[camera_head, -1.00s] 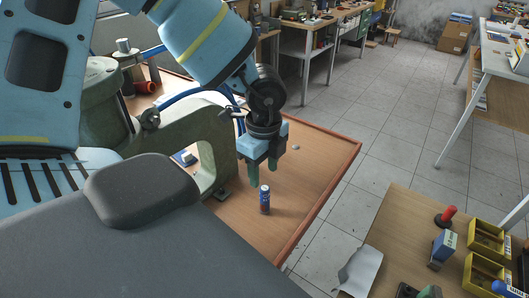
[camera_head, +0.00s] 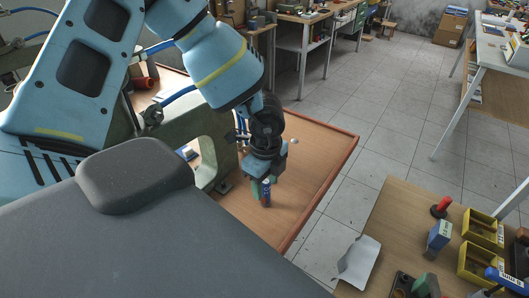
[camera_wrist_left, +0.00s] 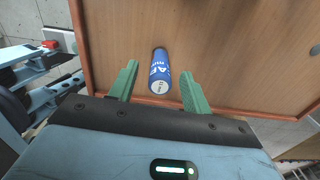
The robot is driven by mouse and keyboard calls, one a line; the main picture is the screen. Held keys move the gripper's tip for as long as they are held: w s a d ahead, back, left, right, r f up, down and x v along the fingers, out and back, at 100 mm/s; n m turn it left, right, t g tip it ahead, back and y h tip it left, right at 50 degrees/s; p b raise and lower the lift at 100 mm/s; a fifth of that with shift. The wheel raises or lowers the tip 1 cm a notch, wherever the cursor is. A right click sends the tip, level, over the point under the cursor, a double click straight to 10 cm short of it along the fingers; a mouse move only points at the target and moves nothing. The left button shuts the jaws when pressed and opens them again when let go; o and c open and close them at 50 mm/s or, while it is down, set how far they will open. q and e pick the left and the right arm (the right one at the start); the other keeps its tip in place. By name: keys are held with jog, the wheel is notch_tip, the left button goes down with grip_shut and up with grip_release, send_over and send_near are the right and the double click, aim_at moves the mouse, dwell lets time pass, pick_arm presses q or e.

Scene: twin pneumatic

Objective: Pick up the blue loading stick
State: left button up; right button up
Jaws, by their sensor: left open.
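The blue loading stick (camera_head: 266,194) looks like a short blue cylinder with white lettering, standing upright on the wooden table. In the left wrist view the stick (camera_wrist_left: 160,68) shows its pale round end and lettered side. My left gripper (camera_head: 262,188) is right at the stick, with its green fingers pointing down. In the left wrist view the gripper's fingers (camera_wrist_left: 161,88) are apart, one on each side of the stick's near end, with gaps visible. In the head view the gripper hides part of the stick. My right gripper is out of view.
The wooden table (camera_head: 312,165) has a raised reddish rim. A green-grey machine frame (camera_head: 208,140) stands close to the left of the gripper. Another table at lower right holds yellow bins (camera_head: 483,225), a red-topped peg (camera_head: 441,206) and a blue-and-white box (camera_head: 439,236).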

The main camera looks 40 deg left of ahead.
pick_arm(q)
grip_shut()
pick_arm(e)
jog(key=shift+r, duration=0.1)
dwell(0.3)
pick_arm(q)
jog(key=shift+r, duration=0.1)
notch_tip(320, 180, up, 28)
jog(key=b, duration=0.2)
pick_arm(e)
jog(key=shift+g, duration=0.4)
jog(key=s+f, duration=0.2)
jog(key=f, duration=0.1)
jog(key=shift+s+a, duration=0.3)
